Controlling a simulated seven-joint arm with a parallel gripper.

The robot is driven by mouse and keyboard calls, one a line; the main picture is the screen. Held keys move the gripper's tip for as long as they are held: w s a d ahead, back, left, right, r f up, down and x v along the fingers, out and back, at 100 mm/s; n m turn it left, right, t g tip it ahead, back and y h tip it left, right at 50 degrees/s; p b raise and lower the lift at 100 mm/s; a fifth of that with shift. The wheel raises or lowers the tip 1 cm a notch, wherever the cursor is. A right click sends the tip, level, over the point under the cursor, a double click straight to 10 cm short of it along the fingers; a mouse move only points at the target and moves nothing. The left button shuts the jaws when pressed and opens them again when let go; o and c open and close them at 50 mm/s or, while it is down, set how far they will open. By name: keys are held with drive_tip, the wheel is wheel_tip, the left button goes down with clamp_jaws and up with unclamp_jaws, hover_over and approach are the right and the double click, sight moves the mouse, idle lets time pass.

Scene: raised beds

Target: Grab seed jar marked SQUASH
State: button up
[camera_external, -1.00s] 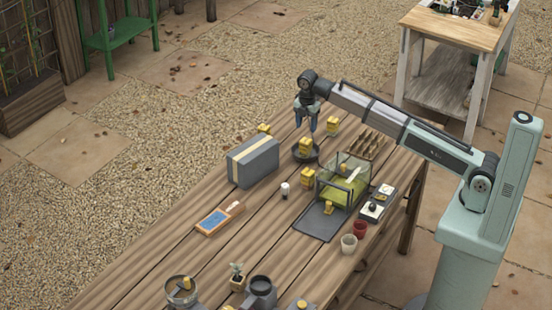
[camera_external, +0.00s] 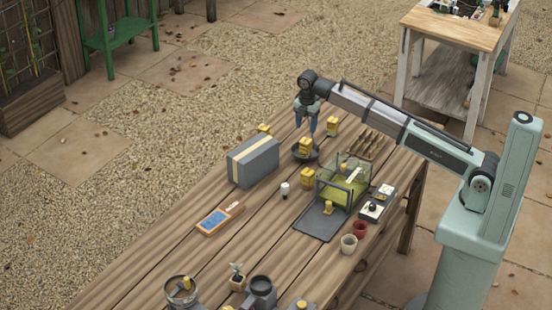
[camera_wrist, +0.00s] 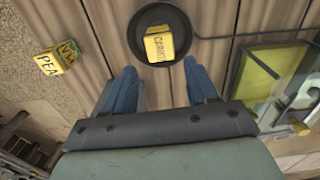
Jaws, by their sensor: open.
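Several yellow seed jars stand on the wooden bench. One jar (camera_external: 305,147) sits in a dark round pan (camera_external: 316,157); in the wrist view this jar (camera_wrist: 159,44) has a label that seems to begin CARR. Another jar (camera_wrist: 57,60) in the wrist view is marked PEA. More yellow jars stand at the back left (camera_external: 264,129), back right (camera_external: 333,125) and nearer the front (camera_external: 308,179); their labels are too small to read. I cannot read SQUASH on any jar. My gripper (camera_wrist: 163,88) is open and empty, pointing down above the jar in the pan (camera_external: 307,124).
A grey box with a pale stripe (camera_external: 253,162) stands left of the jars. A clear-sided case (camera_external: 344,181) stands right of them, with a dark tray (camera_external: 313,223) in front. A slotted wooden rack (camera_external: 370,146) is at the back right.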

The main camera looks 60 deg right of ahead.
sight(330, 128)
drive_tip(key=shift+o, duration=1.4)
drive_tip(key=shift+m, duration=0.3)
drive_tip(key=d, duration=0.6)
drive_tip(key=s+d, duration=0.1)
drive_tip(key=d, duration=0.6)
drive_tip(key=s+d+r, duration=0.1)
drive_tip(key=d, duration=0.5)
drive_tip(key=shift+d, duration=0.4)
wheel_tip(330, 128, down, 8)
drive_tip(key=shift+f, duration=0.1)
drive_tip(key=shift+d+f, duration=0.15)
drive_tip(key=shift+f, duration=2.45)
